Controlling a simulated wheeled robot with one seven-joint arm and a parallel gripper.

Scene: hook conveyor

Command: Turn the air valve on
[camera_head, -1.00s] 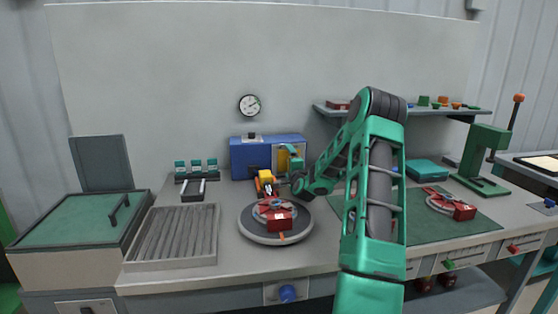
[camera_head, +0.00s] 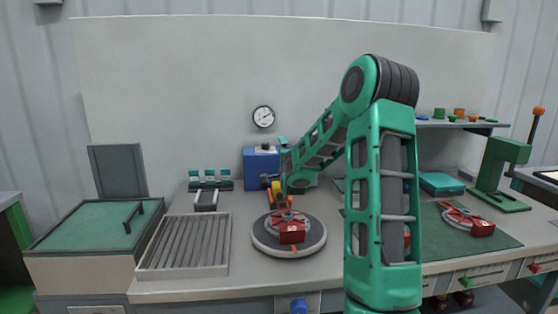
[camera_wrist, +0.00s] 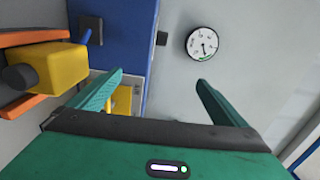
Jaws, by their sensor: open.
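A blue box (camera_head: 262,164) stands at the back of the bench, its right part hidden by my gripper (camera_head: 285,158). A yellow part (camera_wrist: 121,99) shows by the left finger. A blue knob (camera_head: 299,306) sits on the bench front. A round gauge (camera_wrist: 202,43) is on the wall.
A yellow block with orange bars (camera_wrist: 62,66) is close at left in the wrist view. A turntable (camera_head: 272,247) with a red part (camera_head: 292,233) lies in front of the box. A slatted tray (camera_head: 185,245) is left of it. A shelf (camera_head: 440,124) is on the right.

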